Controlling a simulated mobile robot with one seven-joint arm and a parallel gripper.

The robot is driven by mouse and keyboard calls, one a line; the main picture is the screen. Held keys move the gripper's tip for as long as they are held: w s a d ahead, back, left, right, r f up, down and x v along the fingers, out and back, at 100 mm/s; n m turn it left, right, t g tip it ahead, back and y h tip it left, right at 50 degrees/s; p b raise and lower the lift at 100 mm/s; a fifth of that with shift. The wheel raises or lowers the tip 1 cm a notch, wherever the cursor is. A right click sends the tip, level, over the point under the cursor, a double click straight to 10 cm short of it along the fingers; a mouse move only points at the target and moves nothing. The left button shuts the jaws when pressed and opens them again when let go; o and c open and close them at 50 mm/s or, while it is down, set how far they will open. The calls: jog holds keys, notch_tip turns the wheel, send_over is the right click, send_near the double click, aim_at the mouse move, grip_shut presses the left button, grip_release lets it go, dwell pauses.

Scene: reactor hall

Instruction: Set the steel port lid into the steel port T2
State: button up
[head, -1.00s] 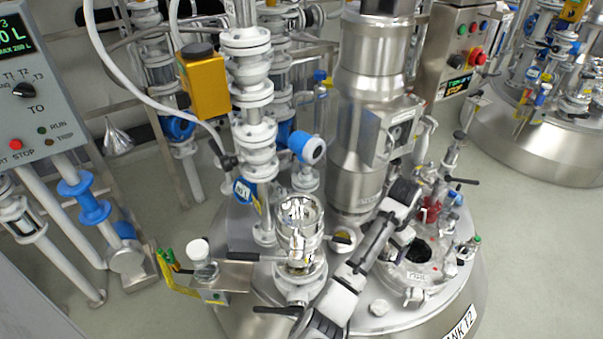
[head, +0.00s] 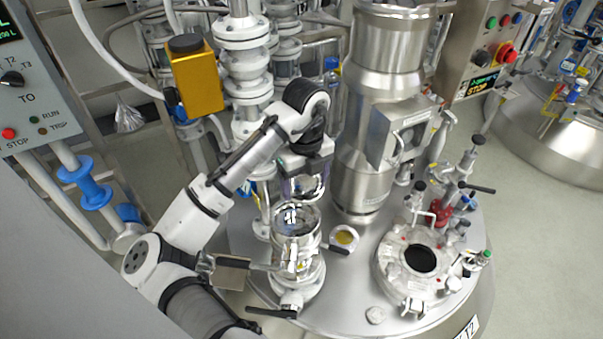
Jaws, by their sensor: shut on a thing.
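My gripper (head: 304,166) points down over the left part of the tank top. It is shut on a shiny, mirror-like piece (head: 302,187), which looks like the steel port lid; the fingers and wrist hide its upper part. The piece is just above and behind a polished steel cylinder (head: 296,228); I cannot tell whether they touch. On the right of the tank top (head: 340,306), a round pale flange (head: 393,267) has an uncovered dark opening, apparently the port. My gripper is well left of this opening.
A tall steel column (head: 362,182) stands between my gripper and the dark opening. A small round fitting with a yellow centre (head: 345,238) is beside the cylinder. Valves with handles (head: 460,185) crowd the right rim. White pipework (head: 246,85) with a yellow box (head: 196,80) rises behind.

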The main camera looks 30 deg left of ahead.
jog(key=shift+s+a+m, duration=0.25)
jog(key=shift+s+a, duration=0.05)
jog(key=shift+s, duration=0.25)
jog(key=shift+s+a+m, duration=0.25)
jog(key=shift+s, duration=0.3)
jog(key=shift+s+a+f, duration=0.1)
jog(key=shift+s, duration=0.05)
jog(key=shift+f+b, duration=1.95)
jog(key=shift+f, duration=0.45)
jog(key=shift+f, duration=0.2)
jog(key=shift+f+b, duration=1.4)
jog(key=shift+f, duration=0.1)
